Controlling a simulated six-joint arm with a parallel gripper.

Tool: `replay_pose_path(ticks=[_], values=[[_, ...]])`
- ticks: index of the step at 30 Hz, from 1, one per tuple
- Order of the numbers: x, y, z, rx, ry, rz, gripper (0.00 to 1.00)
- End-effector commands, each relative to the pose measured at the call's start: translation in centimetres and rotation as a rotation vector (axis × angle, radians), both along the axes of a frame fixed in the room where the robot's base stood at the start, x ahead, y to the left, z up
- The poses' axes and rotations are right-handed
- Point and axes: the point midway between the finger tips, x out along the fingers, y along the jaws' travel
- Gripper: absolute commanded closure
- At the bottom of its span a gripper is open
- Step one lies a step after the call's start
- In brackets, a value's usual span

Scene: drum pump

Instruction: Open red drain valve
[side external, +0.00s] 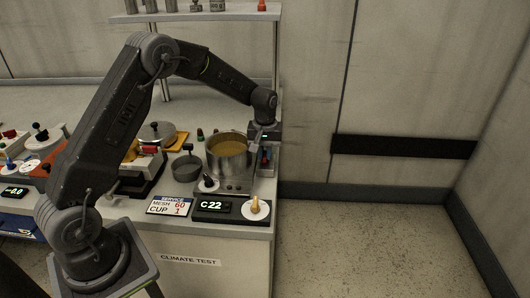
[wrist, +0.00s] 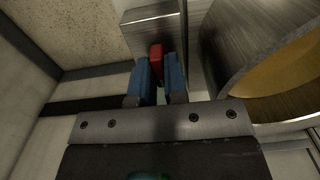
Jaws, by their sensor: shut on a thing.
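The red drain valve (wrist: 156,55) shows in the wrist view as a small red handle in front of a brushed metal block (wrist: 152,28). My gripper (wrist: 159,82) has its two blue fingers on either side of the red handle and is shut on it. The fingers cover the handle's sides, so how far it is turned cannot be told. In the side view my gripper (side external: 265,158) points down at the right of the metal pot (side external: 228,164), near the bench's right end. The pot holds a yellow-orange liquid (side external: 228,145).
In the wrist view the pot's wall (wrist: 232,50) stands close to the right of my fingers. A control box (side external: 215,206) reading C22, with a pale knob (side external: 256,207), sits in front of the pot. A small grey pan (side external: 187,167) stands left. Open floor (side external: 370,245) lies right of the bench.

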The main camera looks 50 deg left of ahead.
Motion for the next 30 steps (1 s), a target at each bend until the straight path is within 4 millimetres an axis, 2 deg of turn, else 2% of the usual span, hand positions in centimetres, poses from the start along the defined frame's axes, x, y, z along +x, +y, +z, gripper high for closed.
replay_pose_path(ticks=[11, 30], values=[[-0.01, 0.01, 0.03, -0.001, 0.001, -0.163, 1.00], [-0.01, 0.00, 0.03, -0.002, 0.002, -0.758, 1.00]])
